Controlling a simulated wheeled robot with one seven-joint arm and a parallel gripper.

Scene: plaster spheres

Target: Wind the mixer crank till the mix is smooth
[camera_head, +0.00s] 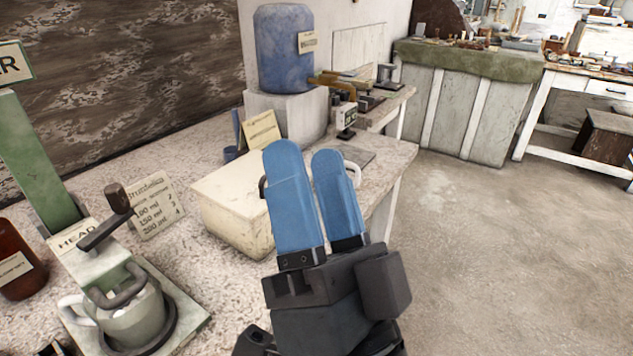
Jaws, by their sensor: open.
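The mixer stands at the left on the speckled counter, with a green column (40,165) and a pale head (90,250) labelled "HEAD". Its crank (100,232) is a dark arm with an upright brown knob (118,198) on top of the head. A pale green jug (135,318) sits under the head on the mixer's base, with a dark stirrer at its mouth. The mix inside cannot be made out. My gripper (307,150) has two blue fingers, open with a narrow gap and empty. It is right of the crank, well apart from it, in front of a cream box.
A card with volumes (155,205) stands behind the crank. A brown bottle (18,262) is at the left edge. The cream box (228,205) lies between the card and my gripper. A blue barrel (280,60) stands on a block behind. Floor to the right is clear.

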